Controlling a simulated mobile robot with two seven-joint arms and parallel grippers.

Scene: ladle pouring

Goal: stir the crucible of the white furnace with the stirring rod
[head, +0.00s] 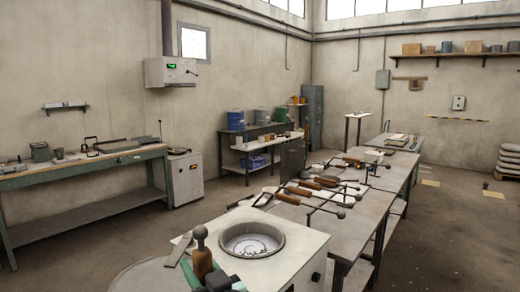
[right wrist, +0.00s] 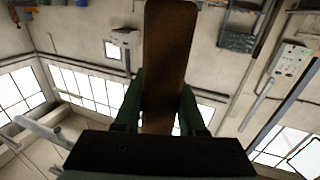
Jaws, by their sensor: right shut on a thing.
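The white furnace (head: 296,262) stands at the front centre of the head view. Its round crucible (head: 251,240) is open at the top, with a grey rim and a pale inside. My right gripper (head: 207,279) is at the bottom edge, left of the crucible. It is shut on the brown wooden handle of the stirring rod (head: 202,262), with a grey ball end upward. The handle also shows between the green fingers in the right wrist view (right wrist: 168,70). The rod's working end is not visible. My left gripper is not in view.
A pale flat piece (head: 180,249) shows at the furnace's left edge. Behind the furnace a long grey table (head: 318,221) bears several wooden-handled tools. A workbench (head: 85,172) stands along the left wall.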

